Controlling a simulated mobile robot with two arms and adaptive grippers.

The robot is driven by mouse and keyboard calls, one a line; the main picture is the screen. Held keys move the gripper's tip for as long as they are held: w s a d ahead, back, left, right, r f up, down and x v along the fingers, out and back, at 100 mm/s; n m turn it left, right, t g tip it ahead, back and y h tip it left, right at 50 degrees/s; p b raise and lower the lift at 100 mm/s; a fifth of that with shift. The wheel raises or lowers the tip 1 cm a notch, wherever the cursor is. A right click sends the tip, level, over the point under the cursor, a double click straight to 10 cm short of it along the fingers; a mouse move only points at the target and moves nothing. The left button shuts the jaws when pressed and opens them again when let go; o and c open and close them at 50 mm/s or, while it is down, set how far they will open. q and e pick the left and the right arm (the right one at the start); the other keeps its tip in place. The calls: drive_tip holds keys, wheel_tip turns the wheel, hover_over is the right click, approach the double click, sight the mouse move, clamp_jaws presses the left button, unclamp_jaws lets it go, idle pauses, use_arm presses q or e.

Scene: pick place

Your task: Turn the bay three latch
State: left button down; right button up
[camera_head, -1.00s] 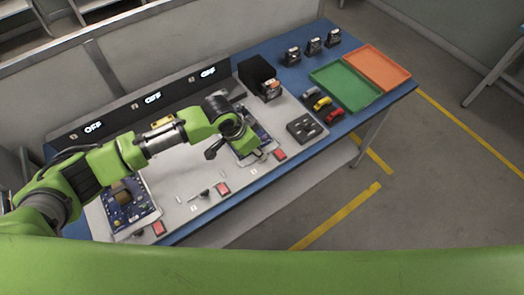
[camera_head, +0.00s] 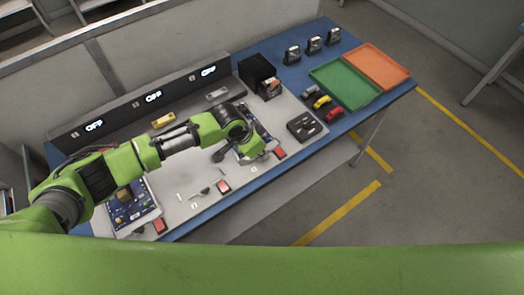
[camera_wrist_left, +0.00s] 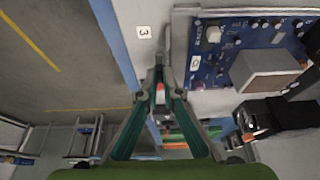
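The bay three circuit board (camera_head: 262,133) lies on the bench, partly hidden by my left wrist; it also shows in the left wrist view (camera_wrist_left: 240,38), beside the label 3 (camera_wrist_left: 144,32). My left gripper (camera_head: 219,156) is low over the left edge of that board. In the left wrist view its fingertips (camera_wrist_left: 160,62) come together right by a thin grey piece along the board's edge, perhaps the latch. I cannot tell whether anything is between the tips. The bay three latch is not clearly seen in the head view. My right gripper is out of view.
The panel (camera_head: 150,103) behind the bays shows OFF on its displays. A red button (camera_head: 279,153) sits in front of bay three, and another (camera_head: 223,187) by bay two. A black box (camera_head: 258,75), a dark block (camera_head: 304,126), a green tray (camera_head: 345,83) and an orange tray (camera_head: 378,67) stand to the right.

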use_arm(q)
drive_tip(key=m+b, duration=0.1)
drive_tip(key=m, duration=0.1)
drive_tip(key=m+g+b, duration=0.1)
drive_tip(key=b, duration=0.1)
drive_tip(key=shift+w+f+m+h, duration=0.2)
drive_tip(key=shift+m+h, duration=0.1)
drive_tip(key=shift+m, duration=0.1)
drive_tip(key=m+g+b, duration=0.1)
drive_tip(key=m+b, duration=0.2)
drive_tip(key=m+g+b, duration=0.2)
drive_tip(key=m+b, duration=0.1)
drive_tip(key=b, duration=0.1)
drive_tip(key=m+g+b, duration=0.1)
drive_tip(key=m+b, duration=0.2)
drive_tip(key=m, duration=0.1)
drive_tip(key=shift+w+d+b, duration=0.1)
drive_tip(key=shift+w+b, duration=0.25)
drive_tip(key=shift+w, duration=0.05)
drive_tip(key=shift+w+d+r+m+g+y+b, duration=0.1)
drive_tip(key=shift+m+g+y+b, duration=0.3)
drive_tip(key=shift+m+b, duration=0.6)
drive_tip(key=shift+r+m+g+y+b, duration=0.1)
drive_tip(key=shift+m+g+y+b, duration=0.3)
drive_tip(key=shift+m+b, duration=0.6)
drive_tip(key=c, duration=2.2)
unclamp_jaws()
